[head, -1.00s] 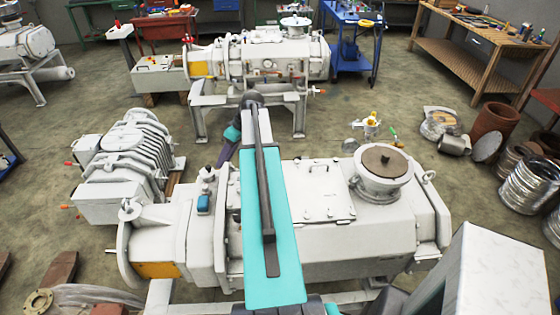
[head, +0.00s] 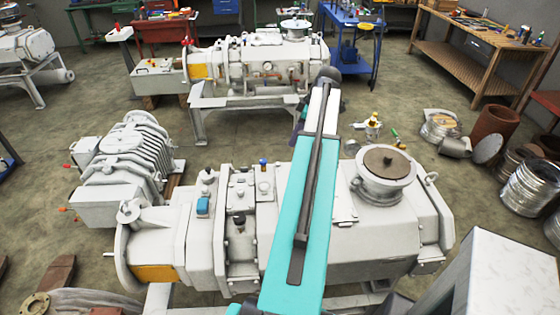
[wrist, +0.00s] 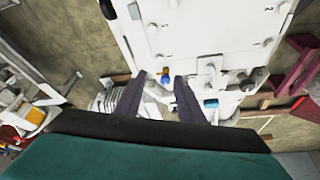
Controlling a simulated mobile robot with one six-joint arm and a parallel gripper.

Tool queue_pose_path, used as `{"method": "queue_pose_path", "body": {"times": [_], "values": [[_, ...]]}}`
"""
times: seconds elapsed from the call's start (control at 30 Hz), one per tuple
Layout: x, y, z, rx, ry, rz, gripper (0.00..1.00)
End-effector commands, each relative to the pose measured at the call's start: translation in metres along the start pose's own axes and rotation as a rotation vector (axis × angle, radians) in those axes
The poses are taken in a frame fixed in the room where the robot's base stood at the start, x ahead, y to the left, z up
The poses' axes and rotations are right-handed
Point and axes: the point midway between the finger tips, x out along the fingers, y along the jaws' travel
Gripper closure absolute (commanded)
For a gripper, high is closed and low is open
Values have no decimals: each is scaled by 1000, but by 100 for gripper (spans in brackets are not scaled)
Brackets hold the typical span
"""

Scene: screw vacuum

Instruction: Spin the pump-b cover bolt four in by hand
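A large white pump (head: 385,240) lies across the foreground in the head view. Whether it is pump-b cannot be told, as no label is readable. My teal arm crosses over it and hides most of its flat cover; the cover's right edge (head: 346,208) shows. In the wrist view the white cover plate (wrist: 200,25) fills the top middle, with small bolt-like dots and dark marks too small to read. My gripper (wrist: 160,76) shows two dark fingers standing apart, with nothing seen held between them.
A blue-topped fitting (head: 263,163) and a round port with a brown lid (head: 386,160) rise from the pump. Another white pump (head: 265,65) stands behind. A ribbed machine (head: 125,160) is at left, and a wooden bench (head: 480,50) at back right. Open floor lies between.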

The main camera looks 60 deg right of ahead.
Motion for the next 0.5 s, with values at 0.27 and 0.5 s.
{"method": "queue_pose_path", "body": {"times": [0.27, 0.5], "values": [[4, 0, -1, 0, 0, -2, 65], [17, -1, -2, 0, 0, -2, 65]]}}
